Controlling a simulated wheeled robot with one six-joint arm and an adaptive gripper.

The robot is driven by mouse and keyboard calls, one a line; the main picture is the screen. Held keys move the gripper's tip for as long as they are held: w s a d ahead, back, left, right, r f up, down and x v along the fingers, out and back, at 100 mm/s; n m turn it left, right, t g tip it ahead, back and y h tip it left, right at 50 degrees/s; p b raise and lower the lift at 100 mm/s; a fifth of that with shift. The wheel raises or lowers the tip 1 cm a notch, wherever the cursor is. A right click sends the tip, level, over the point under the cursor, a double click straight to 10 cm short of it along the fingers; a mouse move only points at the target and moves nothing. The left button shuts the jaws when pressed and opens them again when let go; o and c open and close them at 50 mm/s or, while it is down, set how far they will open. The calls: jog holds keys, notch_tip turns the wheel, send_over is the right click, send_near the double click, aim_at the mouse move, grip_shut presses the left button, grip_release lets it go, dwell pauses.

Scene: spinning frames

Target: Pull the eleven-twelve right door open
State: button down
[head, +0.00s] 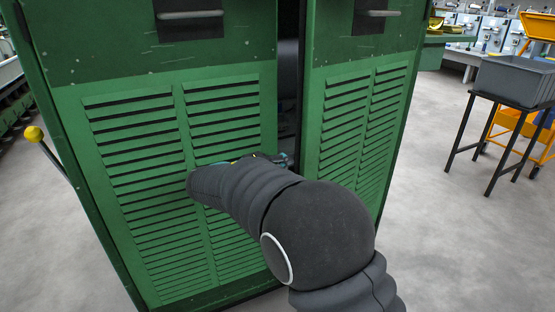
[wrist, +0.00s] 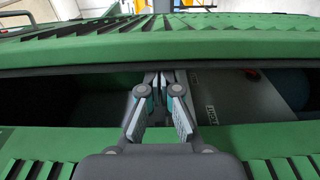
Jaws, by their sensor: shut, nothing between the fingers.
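The green right door (head: 342,75) has louvres and stands slightly ajar, with a dark gap between it and the green left door (head: 228,72). In the wrist view the right door (wrist: 220,43) is the upper panel and the left door (wrist: 255,140) the lower one. My gripper (wrist: 160,80) is shut and empty, its fingers at the gap with their tips close to the right door's inner edge. I cannot tell whether they touch it. In the head view my arm mostly hides the gripper. No door number is readable.
Handles (head: 378,13) and (head: 190,14) sit high on the doors. A grey bin (head: 515,80) on a black stand and an orange cart (head: 520,130) stand at right. A yellow-knobbed lever (head: 34,133) is at left. The floor (head: 455,230) right of the doors is clear.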

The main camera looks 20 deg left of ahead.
jog(key=shift+s+d, duration=0.25)
jog(key=shift+d, duration=0.3)
jog(key=shift+s+d, duration=0.25)
jog(key=shift+d, duration=0.3)
